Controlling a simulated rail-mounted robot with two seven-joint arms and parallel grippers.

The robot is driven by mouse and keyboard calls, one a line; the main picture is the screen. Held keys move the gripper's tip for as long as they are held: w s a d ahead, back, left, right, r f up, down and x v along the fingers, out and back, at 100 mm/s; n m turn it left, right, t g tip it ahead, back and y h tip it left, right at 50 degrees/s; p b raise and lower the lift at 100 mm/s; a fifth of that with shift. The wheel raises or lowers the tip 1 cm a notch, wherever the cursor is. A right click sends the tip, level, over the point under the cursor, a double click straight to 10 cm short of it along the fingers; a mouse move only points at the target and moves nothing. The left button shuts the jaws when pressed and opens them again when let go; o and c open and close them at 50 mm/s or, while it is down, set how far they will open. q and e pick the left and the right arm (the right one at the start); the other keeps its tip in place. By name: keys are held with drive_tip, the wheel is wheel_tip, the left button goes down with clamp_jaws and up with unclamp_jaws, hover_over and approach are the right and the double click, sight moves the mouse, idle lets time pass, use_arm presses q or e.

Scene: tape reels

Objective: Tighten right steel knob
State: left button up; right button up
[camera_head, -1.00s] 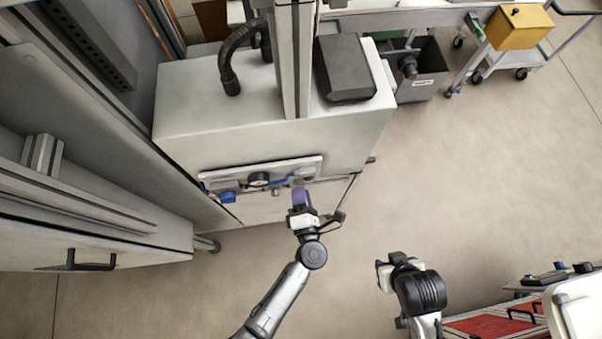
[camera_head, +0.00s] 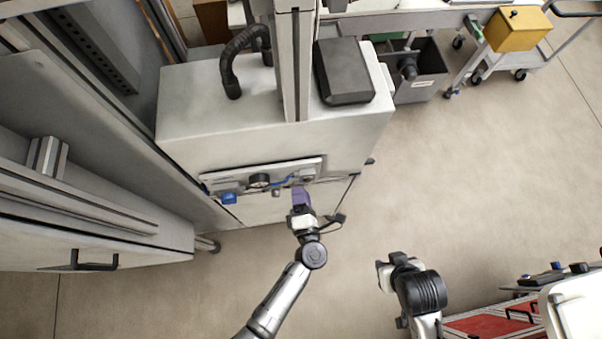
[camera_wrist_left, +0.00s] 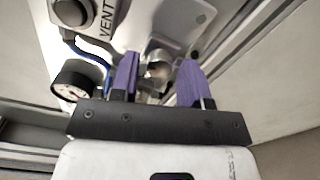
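A round steel knob (camera_wrist_left: 158,66) shows in the left wrist view, on the light panel between my left gripper's purple fingertips. My left gripper (camera_wrist_left: 160,62) is open, with one finger on each side of the knob and gaps visible; contact cannot be made out. In the head view my left gripper (camera_head: 301,192) is at the right part of the panel (camera_head: 225,179) on the cabinet front and hides the knob. Another small steel fitting (camera_head: 276,193) shows left of it. My right gripper (camera_head: 385,273) hangs over bare floor, away from the panel; its fingers are unclear.
A round gauge (camera_wrist_left: 75,80) and a blue tube are close left of the left gripper. A black knob (camera_wrist_left: 72,12) sits by the VENT label. A blue part (camera_head: 229,197) is at the panel's left end. Floor (camera_head: 480,180) on the right is clear.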

use_arm(q)
drive_tip(key=shift+o, duration=0.8)
drive_tip(key=s+d, duration=0.2)
drive_tip(key=s, duration=1.1)
drive_tip(key=shift+s, duration=0.35)
